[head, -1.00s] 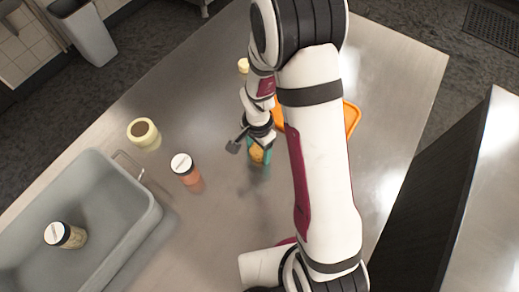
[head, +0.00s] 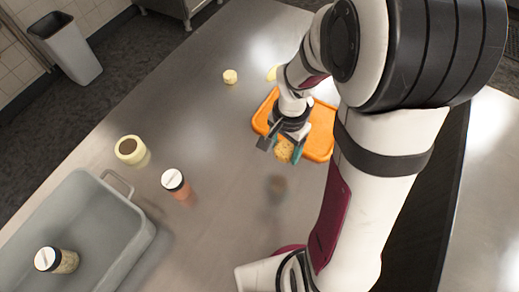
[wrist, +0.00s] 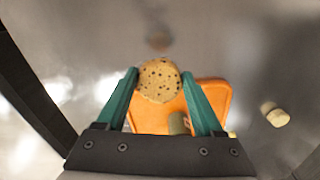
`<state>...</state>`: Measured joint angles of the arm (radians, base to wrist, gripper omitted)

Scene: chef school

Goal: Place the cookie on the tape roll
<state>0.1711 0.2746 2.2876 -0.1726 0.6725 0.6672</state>
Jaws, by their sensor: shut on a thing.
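The round tan cookie with dark specks (head: 284,149) is held between the teal fingers of my gripper (head: 282,147). In the wrist view the cookie (wrist: 159,80) sits between the two fingertips of my gripper (wrist: 160,76), which are shut on its sides. In the head view the cookie appears over the near left edge of the orange tray, seemingly above the table. The tape roll (head: 141,158), pale yellow with a brown centre, lies flat on the table to the left, well apart from my gripper. I do not see it in the wrist view.
An orange tray (head: 321,148) lies partly behind my arm. A white-capped jar (head: 175,183) stands near the tape roll. A grey bin (head: 112,225) at lower left holds another jar (head: 60,260). A small cream piece (head: 230,77) lies farther back. The table between is clear.

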